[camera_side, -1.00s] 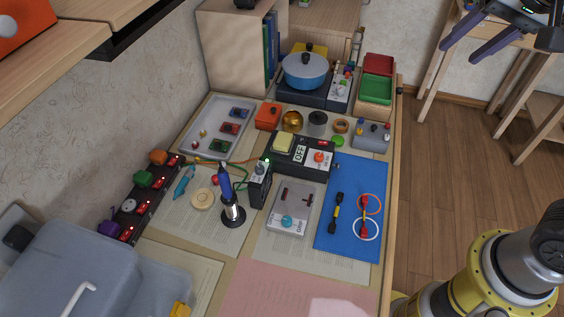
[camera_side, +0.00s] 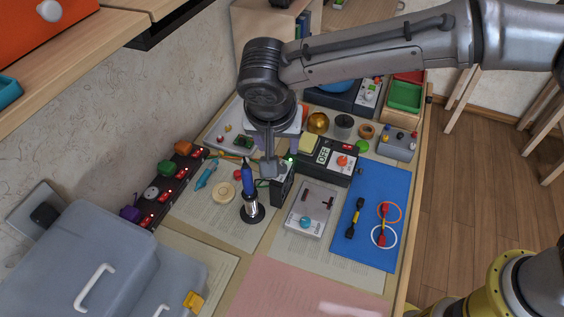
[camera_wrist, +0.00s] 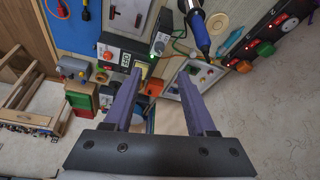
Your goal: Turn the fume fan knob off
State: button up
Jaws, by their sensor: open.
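A small dark box (camera_side: 283,190) with a grey knob on top and a lit green light stands beside the soldering iron. It looks like the fume fan control, but I cannot read its label. It also shows in the wrist view (camera_wrist: 160,45), above my fingertips. My gripper (camera_side: 269,168) hangs over the bench and overlaps the box's left edge in the side view, partly hiding the knob. In the wrist view my gripper (camera_wrist: 160,72) has its two purple fingers wide apart with nothing between them. I cannot tell whether a finger touches the box.
The blue soldering iron (camera_side: 249,185) stands upright in its holder close to my gripper. A black unit with an OFF display (camera_side: 323,157) is to the right. A switch strip (camera_side: 163,190) lies left. A blue mat (camera_side: 365,245) with cables lies at the right.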

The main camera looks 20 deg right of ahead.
aim_at(282, 167)
jog(key=x, duration=1.3)
jog(key=shift+d+f, duration=0.15)
jog(key=shift+d, duration=0.05)
grip_shut()
